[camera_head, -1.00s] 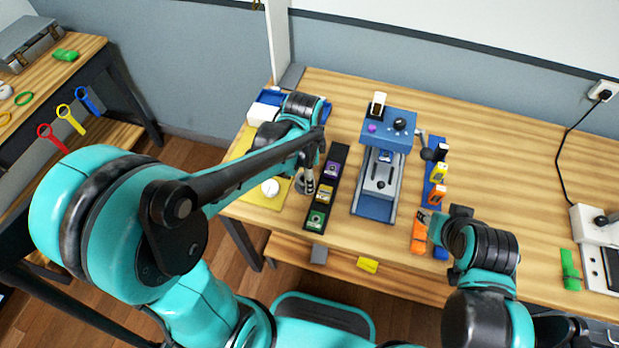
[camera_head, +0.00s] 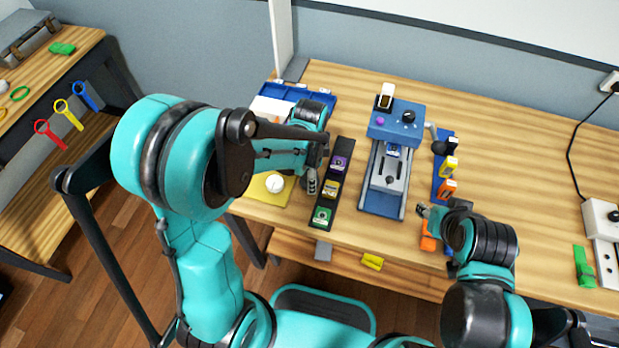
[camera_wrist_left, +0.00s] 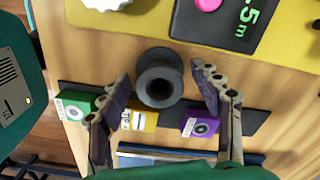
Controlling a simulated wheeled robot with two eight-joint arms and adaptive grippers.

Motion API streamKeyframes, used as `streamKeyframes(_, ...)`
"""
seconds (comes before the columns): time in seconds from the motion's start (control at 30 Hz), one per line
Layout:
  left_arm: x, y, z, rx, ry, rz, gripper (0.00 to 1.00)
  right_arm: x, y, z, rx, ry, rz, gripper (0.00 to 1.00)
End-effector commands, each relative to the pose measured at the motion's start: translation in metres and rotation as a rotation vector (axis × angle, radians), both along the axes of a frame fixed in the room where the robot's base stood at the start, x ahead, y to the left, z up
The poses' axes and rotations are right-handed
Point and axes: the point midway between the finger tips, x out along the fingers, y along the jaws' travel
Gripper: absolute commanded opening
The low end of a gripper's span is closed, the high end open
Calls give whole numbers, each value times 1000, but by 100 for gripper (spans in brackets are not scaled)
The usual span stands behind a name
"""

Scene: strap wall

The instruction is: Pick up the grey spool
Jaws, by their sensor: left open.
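The grey spool (camera_wrist_left: 160,78) is a dark, round, flanged piece with a central hole, seen from above in the left wrist view. My left gripper (camera_wrist_left: 161,77) is open, with one finger on each side of the spool. Gaps show between the spool and both fingers, so it is not gripped. In the head view my left gripper (camera_head: 312,182) is over the table beside the black strip, and I cannot make out the spool there. My right gripper (camera_head: 426,210) is near the orange block; its finger opening is unclear.
A black strip (camera_head: 332,185) with purple, yellow and green blocks lies beside my left gripper. A yellow mat (camera_head: 262,190) with a white round piece is on its other side. A blue device (camera_head: 397,120) stands centrally. The table's right side is mostly clear.

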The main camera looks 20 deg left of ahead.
Motion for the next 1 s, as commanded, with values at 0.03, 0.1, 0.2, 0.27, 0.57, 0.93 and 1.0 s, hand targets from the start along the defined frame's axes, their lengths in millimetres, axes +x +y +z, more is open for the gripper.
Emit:
streamKeyframes(0.03,0,0,0,0,0,0,62,0,0,0,0,0,0,40)
streamKeyframes(0.1,0,0,1,0,0,0,43,0,0,1,0,0,0,40)
streamKeyframes(0.2,0,0,1,0,0,0,17,0,0,1,0,0,0,40)
streamKeyframes(0.27,0,0,1,0,0,0,11,0,0,1,0,0,0,40)
streamKeyframes(0.57,0,0,2,0,0,0,11,0,0,1,0,0,0,40)
streamKeyframes(0.93,1,-5,50,0,0,-3,11,0,0,24,0,0,0,40)
streamKeyframes(1.0,4,-22,57,0,0,-6,11,0,0,28,0,0,0,40)
